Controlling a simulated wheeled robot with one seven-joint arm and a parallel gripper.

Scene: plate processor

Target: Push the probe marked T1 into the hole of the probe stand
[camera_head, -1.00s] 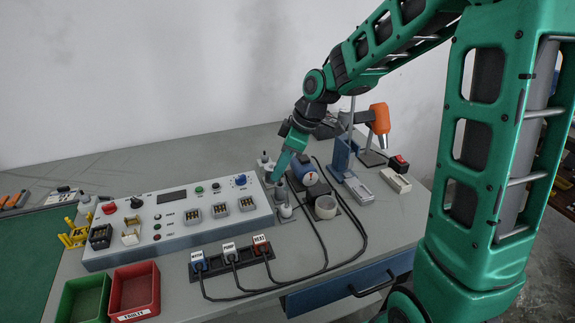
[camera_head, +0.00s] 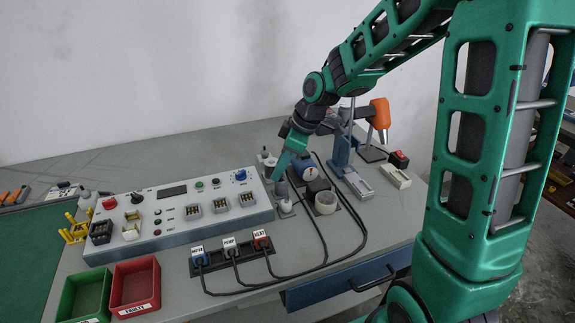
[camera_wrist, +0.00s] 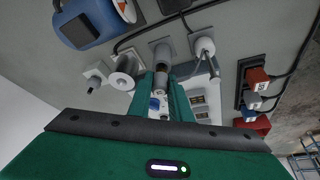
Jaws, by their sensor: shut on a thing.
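My gripper (camera_head: 277,178) points down just right of the control console, among small upright fixtures on the bench. In the wrist view its two green fingers (camera_wrist: 162,98) are shut on a slim grey-white probe (camera_wrist: 160,86) with a blue patch. I cannot read a T1 mark on it. A grey cylinder on a square base (camera_wrist: 161,48), likely the probe stand, lies straight beyond the probe's far end. The probe's end overlaps the cylinder in this view, so I cannot tell whether they touch. The hole is hidden. In the head view the fingers cover most of the probe.
A white fixture (camera_wrist: 204,45) stands close beside the grey cylinder. The console (camera_head: 185,210) is close on the left. Black cables (camera_head: 322,245) run across the bench.

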